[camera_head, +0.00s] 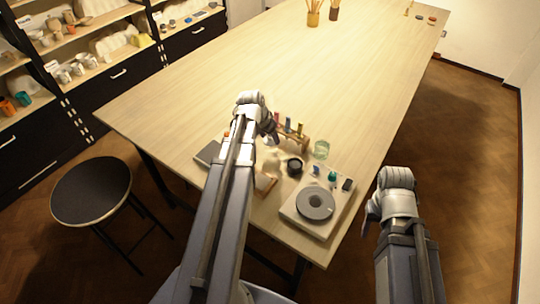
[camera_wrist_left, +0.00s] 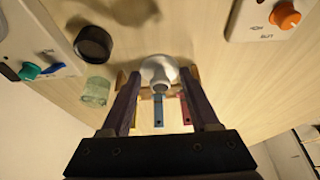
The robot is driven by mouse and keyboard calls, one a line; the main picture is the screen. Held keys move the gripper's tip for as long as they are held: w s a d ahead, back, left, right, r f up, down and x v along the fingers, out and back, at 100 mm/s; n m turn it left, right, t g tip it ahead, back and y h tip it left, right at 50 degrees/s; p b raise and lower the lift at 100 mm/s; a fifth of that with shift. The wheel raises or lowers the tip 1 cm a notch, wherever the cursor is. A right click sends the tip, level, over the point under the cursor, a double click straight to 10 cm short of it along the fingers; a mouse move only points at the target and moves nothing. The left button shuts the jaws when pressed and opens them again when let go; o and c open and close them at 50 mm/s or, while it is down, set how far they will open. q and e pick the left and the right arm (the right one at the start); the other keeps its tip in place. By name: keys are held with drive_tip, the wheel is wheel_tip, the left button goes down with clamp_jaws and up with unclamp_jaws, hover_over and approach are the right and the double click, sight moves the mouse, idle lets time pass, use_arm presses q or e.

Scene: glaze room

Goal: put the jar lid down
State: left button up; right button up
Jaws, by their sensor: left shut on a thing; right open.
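My left gripper (camera_head: 268,132) is over the near part of the table, close to the colored tile rack. In the left wrist view, its two fingers (camera_wrist_left: 160,76) are shut on the white rounded jar lid (camera_wrist_left: 159,70). The lid is between the fingertips, and the rack lies behind it in that view. In the head view the arm mostly hides the lid. My right gripper (camera_head: 371,208) is open and empty, off the table's right edge above the floor.
A rack with colored tiles (camera_head: 292,130), a glass (camera_head: 321,149), a dark round pot (camera_head: 294,167) and a white device with a grey disc (camera_head: 315,204) crowd the near end. A white unit with an orange knob (camera_wrist_left: 286,15) shows too. The table's far middle (camera_head: 300,70) is clear.

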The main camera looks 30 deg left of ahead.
sight(271, 155)
use_arm(q)
drive_tip(key=shift+f+b, duration=3.35)
drive_tip(key=shift+f, duration=0.6)
drive_tip(key=shift+f, duration=0.2)
drive_tip(key=o, duration=1.3)
drive_tip(key=shift+o, duration=0.2)
drive_tip(key=shift+r, duration=0.25)
drive_tip(key=shift+s+r+p, duration=0.2)
drive_tip(key=shift+r+p, duration=0.35)
drive_tip(key=p+v, duration=1)
drive_tip(key=shift+r, duration=0.35)
drive_tip(key=shift+s+d, duration=0.1)
drive_tip(key=shift+s, duration=0.05)
